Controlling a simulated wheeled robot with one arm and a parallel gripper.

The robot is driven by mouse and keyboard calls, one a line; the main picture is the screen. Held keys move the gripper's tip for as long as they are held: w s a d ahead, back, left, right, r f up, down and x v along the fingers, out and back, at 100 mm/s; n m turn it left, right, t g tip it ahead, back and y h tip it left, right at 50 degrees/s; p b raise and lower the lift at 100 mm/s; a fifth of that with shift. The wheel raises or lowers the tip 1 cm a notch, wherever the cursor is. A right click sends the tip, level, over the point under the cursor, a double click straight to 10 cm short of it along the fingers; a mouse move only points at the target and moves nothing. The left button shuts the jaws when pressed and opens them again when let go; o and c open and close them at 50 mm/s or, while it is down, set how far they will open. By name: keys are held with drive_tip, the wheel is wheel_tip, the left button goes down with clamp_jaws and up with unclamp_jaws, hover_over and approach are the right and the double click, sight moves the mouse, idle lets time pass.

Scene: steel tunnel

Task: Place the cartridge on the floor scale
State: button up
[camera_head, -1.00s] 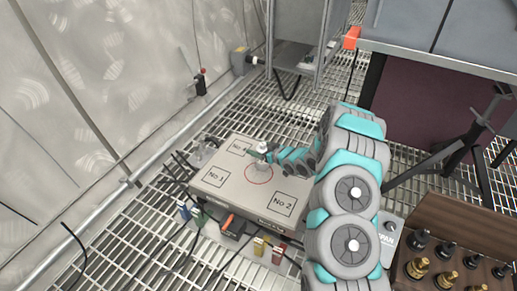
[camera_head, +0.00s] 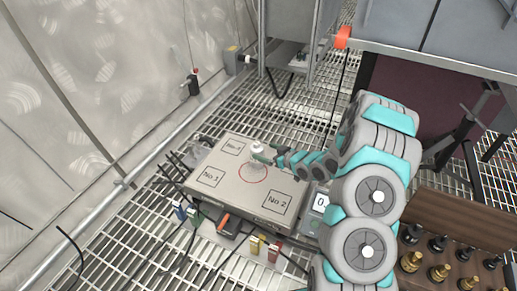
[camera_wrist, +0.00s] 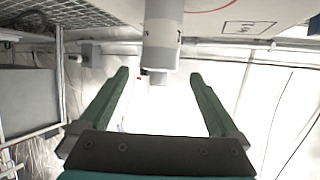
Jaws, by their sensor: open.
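The floor scale (camera_head: 225,195) is a flat grey platform with a red circle and numbered squares on its top. The cartridge (camera_head: 256,149), pale with a white top, stands upright on it, at the far part of the red circle. In the wrist view the cartridge (camera_wrist: 162,35) appears upside down, hanging from the scale's surface at the top edge. My gripper (camera_wrist: 160,72) is open, with its dark green fingers spread to either side of the cartridge's line and not touching it. In the head view my gripper (camera_head: 262,157) is close beside the cartridge, and its fingers are small there.
A display (camera_head: 320,201) reading 0 stands right of the scale. A wooden box of chess pieces (camera_head: 450,235) is at the lower right. Small coloured blocks (camera_head: 262,245) and black cables lie before the scale. A metal bench (camera_head: 440,60) stands at the back right.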

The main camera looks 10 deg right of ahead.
drive_tip(key=s+d+r+m+g+h, duration=0.2)
drive_tip(key=s+d+r+g+h, duration=0.15)
drive_tip(key=s+r, duration=0.45)
drive_tip(key=s+d+r+m+g+h, duration=0.1)
drive_tip(key=s+d+r+g+h, duration=0.2)
drive_tip(key=s+r+h, duration=0.5)
drive_tip(key=s+a+r+m+g+y, duration=0.1)
drive_tip(key=s+a+r+g, duration=0.1)
drive_tip(key=s, duration=0.9)
drive_tip(key=s+a+r+m+g+y, duration=0.1)
drive_tip(key=s+a+r+g+y, duration=0.1)
drive_tip(key=s, duration=0.9)
drive_tip(key=s+a+r+m+g+y, duration=0.1)
drive_tip(key=s+a+r+g, duration=0.2)
drive_tip(key=s, duration=0.9)
drive_tip(key=a, duration=0.2)
drive_tip(key=shift+a+r, duration=0.15)
drive_tip(key=shift+a, duration=0.15)
drive_tip(key=shift+y, duration=0.25)
